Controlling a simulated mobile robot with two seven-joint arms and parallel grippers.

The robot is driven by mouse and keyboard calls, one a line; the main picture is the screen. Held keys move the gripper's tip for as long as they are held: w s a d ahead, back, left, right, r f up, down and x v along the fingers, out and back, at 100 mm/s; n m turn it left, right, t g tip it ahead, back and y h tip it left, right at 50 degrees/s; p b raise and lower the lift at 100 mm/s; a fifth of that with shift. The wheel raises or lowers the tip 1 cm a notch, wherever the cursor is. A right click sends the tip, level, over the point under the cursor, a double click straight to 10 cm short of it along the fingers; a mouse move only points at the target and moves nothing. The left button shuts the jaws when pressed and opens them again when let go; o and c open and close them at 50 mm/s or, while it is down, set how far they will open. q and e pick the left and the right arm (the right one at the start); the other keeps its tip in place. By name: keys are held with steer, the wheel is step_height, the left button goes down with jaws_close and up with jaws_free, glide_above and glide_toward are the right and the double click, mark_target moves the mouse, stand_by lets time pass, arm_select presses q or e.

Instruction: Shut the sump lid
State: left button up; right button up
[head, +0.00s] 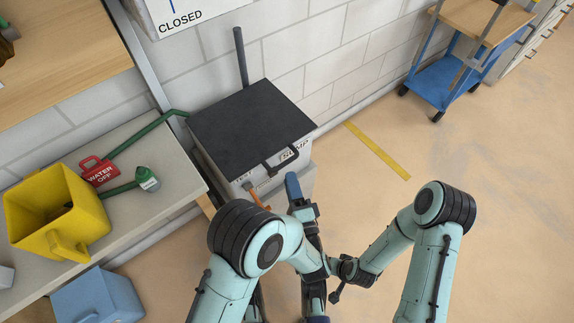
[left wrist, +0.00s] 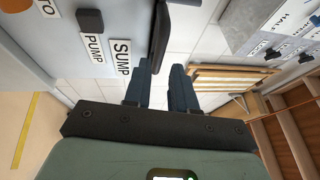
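The sump box (head: 235,170) is a pale grey bin against the wall with a SUMP label on its front. Its dark lid (head: 250,122) lies over the top and looks roughly level; whether it is fully seated I cannot tell. A black handle (head: 280,161) sticks out from the lid's front edge; it also shows in the left wrist view (left wrist: 159,38). My left gripper (head: 293,186) is just in front of and below the handle. In the left wrist view its fingers (left wrist: 160,85) are apart, with the handle just beyond their tips. My right gripper's fingers cannot be made out clearly.
A bench (head: 145,205) on the left holds a yellow bucket (head: 60,215), a red WATER OFF tag (head: 98,171) and a green hose. A blue bin (head: 97,298) stands below. A blue cart (head: 445,80) is at the upper right. The floor to the right is clear.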

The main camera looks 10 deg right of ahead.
arm_select(q)
steer(key=v, duration=0.7)
steer(key=shift+p, duration=0.4)
